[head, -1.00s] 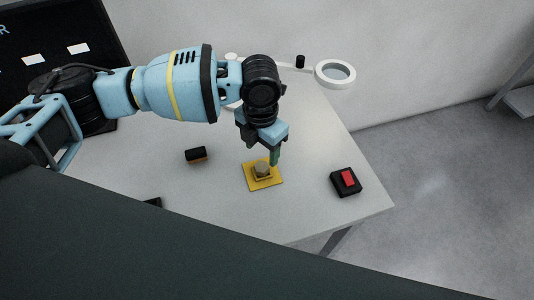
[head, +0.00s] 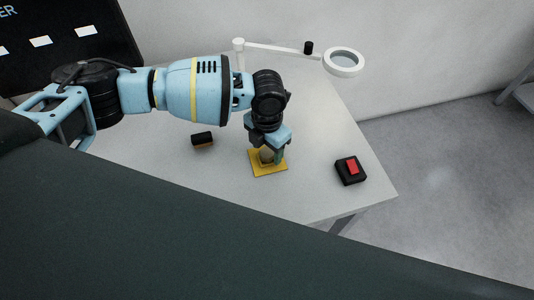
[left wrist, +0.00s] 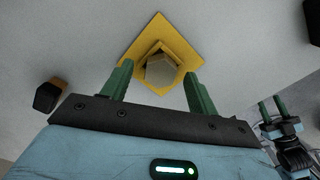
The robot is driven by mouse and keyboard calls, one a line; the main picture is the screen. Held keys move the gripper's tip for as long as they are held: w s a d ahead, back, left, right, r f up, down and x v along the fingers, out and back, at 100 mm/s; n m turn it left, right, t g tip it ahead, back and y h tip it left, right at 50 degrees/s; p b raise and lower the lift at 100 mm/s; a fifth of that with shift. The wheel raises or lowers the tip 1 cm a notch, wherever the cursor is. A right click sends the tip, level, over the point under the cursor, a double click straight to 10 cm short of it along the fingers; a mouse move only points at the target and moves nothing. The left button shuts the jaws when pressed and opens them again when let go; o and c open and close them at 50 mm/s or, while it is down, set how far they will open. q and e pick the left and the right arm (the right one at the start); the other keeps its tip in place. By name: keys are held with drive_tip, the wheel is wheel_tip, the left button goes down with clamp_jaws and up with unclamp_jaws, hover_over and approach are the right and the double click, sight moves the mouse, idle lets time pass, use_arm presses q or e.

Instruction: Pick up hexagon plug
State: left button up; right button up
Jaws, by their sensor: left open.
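The hexagon plug (left wrist: 160,70) is a tan, six-sided piece sitting on a yellow square plate (left wrist: 186,52) on the table. In the head view the plug (head: 266,156) is partly hidden by my left gripper (head: 268,152), which is directly above and around it. In the left wrist view the left gripper (left wrist: 158,88) has its two green fingers apart, with the plug just beyond and between them. The gripper is open and I see no clear contact. At the right edge of the left wrist view another green-fingered gripper (left wrist: 272,106) shows, which appears to be my right one, with its fingers apart.
A black and tan block (head: 203,139) lies left of the plate; it also shows in the left wrist view (left wrist: 46,96). A black box with a red top (head: 351,170) sits near the table's right edge. A white ring lamp (head: 343,62) stands behind. Bare table (head: 310,190) lies in front.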

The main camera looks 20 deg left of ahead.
sight(269, 154)
use_arm(q)
drive_tip(key=shift+f, duration=0.3)
drive_tip(key=shift+c, duration=0.2)
drive_tip(key=c, duration=1.1)
drive_tip(key=shift+c, duration=0.2)
drive_tip(key=shift+r, duration=0.1)
drive_tip(key=shift+r, duration=0.4)
drive_tip(key=r, duration=0.2)
drive_tip(key=shift+s+d+r, duration=0.2)
drive_tip(key=shift+d+r, duration=0.1)
drive_tip(key=shift+r, duration=0.05)
drive_tip(key=s+d, duration=0.3)
drive_tip(key=d, duration=0.1)
drive_tip(key=s+d+r, duration=0.1)
drive_tip(key=s+d, duration=0.2)
drive_tip(key=d, duration=0.1)
drive_tip(key=s+d+b, duration=0.1)
drive_tip(key=s+d, duration=0.2)
drive_tip(key=s, duration=0.1)
drive_tip(key=shift+d+r, duration=0.2)
drive_tip(key=shift+d, duration=0.2)
